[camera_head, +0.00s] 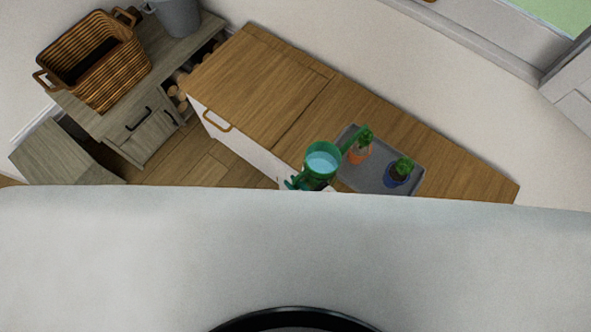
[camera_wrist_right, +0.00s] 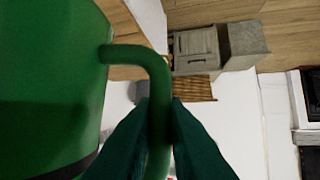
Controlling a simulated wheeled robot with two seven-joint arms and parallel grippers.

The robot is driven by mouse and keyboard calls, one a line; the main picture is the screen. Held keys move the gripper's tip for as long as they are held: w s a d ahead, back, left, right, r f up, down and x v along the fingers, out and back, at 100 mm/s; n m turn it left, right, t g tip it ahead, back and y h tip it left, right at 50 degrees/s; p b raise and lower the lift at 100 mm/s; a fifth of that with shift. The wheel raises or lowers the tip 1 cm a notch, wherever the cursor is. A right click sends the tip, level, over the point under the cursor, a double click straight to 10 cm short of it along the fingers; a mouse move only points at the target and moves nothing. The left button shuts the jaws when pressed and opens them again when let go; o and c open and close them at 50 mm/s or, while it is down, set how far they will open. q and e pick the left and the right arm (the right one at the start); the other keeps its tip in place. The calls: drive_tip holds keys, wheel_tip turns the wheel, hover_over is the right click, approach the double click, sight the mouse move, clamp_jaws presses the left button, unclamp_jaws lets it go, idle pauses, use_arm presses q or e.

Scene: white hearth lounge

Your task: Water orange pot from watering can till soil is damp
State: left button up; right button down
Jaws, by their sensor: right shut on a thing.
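The green watering can (camera_head: 316,174) has pale blue water inside its open top. Its spout extends to the right, with the tip beside the cactus in the orange pot (camera_head: 360,156). The orange pot stands on a grey tray (camera_head: 376,180); its soil is too small to judge and no stream of water is visible. My right gripper (camera_head: 293,184) is at the can's left side, mostly hidden. In the right wrist view its dark fingers (camera_wrist_right: 160,135) are shut on the can's curved handle (camera_wrist_right: 157,85). My left gripper is not in view.
A blue pot (camera_head: 394,181) with a plant stands on the tray, right of the orange pot. The tray is on a wooden-topped cabinet (camera_head: 262,78), whose left part is clear. A wicker basket (camera_head: 105,75) and grey bucket (camera_head: 178,17) stand on a grey cabinet at left.

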drive_tip(key=shift+m+g, duration=0.3)
drive_tip(key=shift+m, duration=0.3)
drive_tip(key=shift+r+p, duration=1.8)
drive_tip(key=shift+r, duration=0.3)
drive_tip(key=shift+w+r+m+y+p, duration=0.1)
drive_tip(key=shift+r+m+y+p, duration=0.5)
drive_tip(key=shift+r+p, duration=1)
drive_tip(key=shift+d+r+g+p, duration=0.15)
drive_tip(key=shift+r+g+p, duration=0.15)
drive_tip(key=shift+r+p, duration=0.2)
drive_tip(key=shift+r, duration=0.15)
drive_tip(key=shift+n+h, duration=0.4)
drive_tip(key=shift+n, duration=0.2)
wheel_tip(320, 180, down, 6)
drive_tip(key=b, duration=0.5)
drive_tip(key=shift+r, duration=0.1)
wheel_tip(320, 180, down, 4)
drive_tip(key=n+t+b, duration=0.1)
drive_tip(key=b, duration=0.2)
drive_tip(key=shift+r+h+b, duration=0.2)
drive_tip(key=shift+h+b, duration=0.1)
drive_tip(key=shift+r, duration=0.1)
